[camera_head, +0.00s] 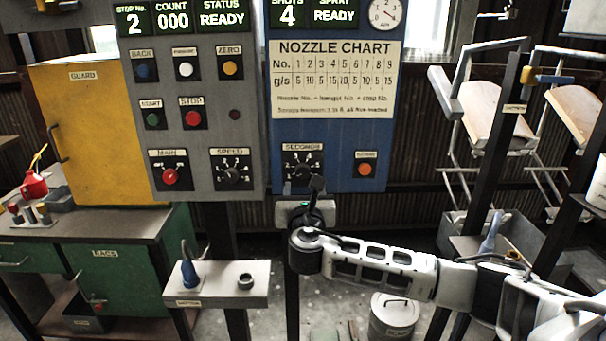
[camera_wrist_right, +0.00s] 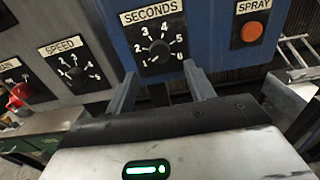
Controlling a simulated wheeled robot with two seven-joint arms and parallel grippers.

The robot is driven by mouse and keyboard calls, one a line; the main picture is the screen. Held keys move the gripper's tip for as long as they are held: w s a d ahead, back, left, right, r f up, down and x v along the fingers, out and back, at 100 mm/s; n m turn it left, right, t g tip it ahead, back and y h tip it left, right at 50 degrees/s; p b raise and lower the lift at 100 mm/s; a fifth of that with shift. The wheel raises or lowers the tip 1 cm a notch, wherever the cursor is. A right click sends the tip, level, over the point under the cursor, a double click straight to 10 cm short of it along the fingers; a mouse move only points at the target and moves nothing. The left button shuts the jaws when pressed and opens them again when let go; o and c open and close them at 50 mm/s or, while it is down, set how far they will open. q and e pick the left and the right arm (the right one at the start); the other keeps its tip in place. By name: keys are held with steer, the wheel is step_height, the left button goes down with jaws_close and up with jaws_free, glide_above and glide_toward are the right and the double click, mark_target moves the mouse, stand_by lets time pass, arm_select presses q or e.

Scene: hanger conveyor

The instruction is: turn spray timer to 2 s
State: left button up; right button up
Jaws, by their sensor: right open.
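The spray timer is a black dial marked SECONDS (camera_head: 302,161) low on the blue panel. In the right wrist view the same SECONDS dial (camera_wrist_right: 160,52) shows a black knob inside a ring of white numbers. I cannot read surely which number its pointer is at. My right gripper (camera_head: 316,183) is just below the dial in the head view. In the right wrist view the two fingers of my right gripper (camera_wrist_right: 163,80) are apart, one on each side below the knob, with nothing between them. They appear short of the knob. My left gripper is in neither view.
An orange SPRAY button (camera_head: 365,169) is right of the dial. The grey panel (camera_head: 250,120) on the left carries a SPEED dial (camera_head: 233,172) and a red MAIN knob (camera_head: 170,177). A small shelf (camera_head: 215,292) with a blue nozzle bottle (camera_head: 189,273) stands below left.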

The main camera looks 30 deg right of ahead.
mark_target(303, 173)
steer(key=x, duration=0.7)
steer(key=c, duration=1)
